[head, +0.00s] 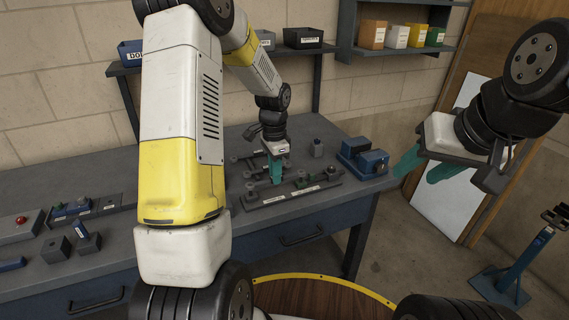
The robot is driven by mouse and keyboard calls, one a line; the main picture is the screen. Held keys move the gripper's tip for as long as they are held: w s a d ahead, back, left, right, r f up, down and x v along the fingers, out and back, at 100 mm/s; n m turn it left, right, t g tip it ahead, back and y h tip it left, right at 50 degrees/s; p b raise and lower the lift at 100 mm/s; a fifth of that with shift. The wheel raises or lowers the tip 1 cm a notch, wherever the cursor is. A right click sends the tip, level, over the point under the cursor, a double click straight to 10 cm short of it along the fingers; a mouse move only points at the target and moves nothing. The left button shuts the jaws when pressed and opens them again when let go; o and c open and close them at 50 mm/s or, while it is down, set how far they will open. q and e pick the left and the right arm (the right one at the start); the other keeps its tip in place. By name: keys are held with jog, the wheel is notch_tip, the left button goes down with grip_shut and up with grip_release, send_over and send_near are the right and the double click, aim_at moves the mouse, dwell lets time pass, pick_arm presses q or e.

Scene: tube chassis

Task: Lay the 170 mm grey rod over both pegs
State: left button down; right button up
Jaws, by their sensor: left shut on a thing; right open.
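My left gripper (276,168), with green fingers, points down over the fixture on the bench. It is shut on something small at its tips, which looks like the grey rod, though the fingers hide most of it. The dark fixture (262,201) has a pale label along its front and several short grey posts; I cannot tell for sure which are the two pegs. My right gripper (424,165) is open and empty, held in the air to the right of the bench.
A blue vise-like block (362,157) stands at the bench's right end, with a small grey block (316,148) behind the fixture. On the left of the bench are a red-button box (22,221) and several small blocks. Bins (303,38) sit on the back shelf.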

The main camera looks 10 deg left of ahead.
pick_arm(q)
jog(key=shift+f, duration=0.2)
jog(key=shift+f, duration=1.05)
jog(key=shift+r, duration=0.15)
jog(key=shift+r, duration=1.15)
jog(key=c, duration=1.3)
grip_release()
notch_tip(320, 180, up, 7)
jog(key=shift+r, duration=0.4)
